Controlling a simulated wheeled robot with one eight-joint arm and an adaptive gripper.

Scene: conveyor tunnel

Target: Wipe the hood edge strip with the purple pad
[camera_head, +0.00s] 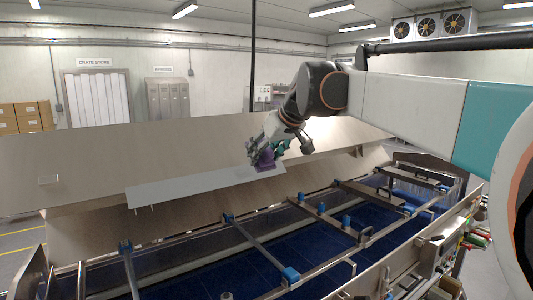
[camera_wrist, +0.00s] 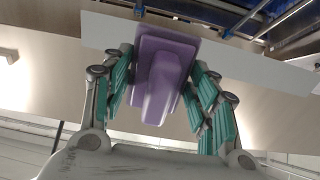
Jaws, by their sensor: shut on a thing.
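The purple pad (camera_wrist: 162,80) is held between the green-lined fingers of my gripper (camera_wrist: 160,90) in the wrist view. In the head view my gripper (camera_head: 266,150) is at the right part of the hood edge strip (camera_head: 190,188), with the purple pad (camera_head: 265,158) over it. The strip is a long pale grey band along the lower edge of the hood. In the wrist view the strip (camera_wrist: 258,66) runs behind the pad. The pad's face is close to the strip; I cannot tell whether they touch.
The broad tan metal hood (camera_head: 130,155) slopes behind the strip. Below it lies the blue conveyor (camera_head: 210,270) with metal crossbars and blue clamps. A thin dark vertical pole (camera_head: 253,60) stands behind the hood. Cardboard boxes (camera_head: 25,117) are stacked at the far left.

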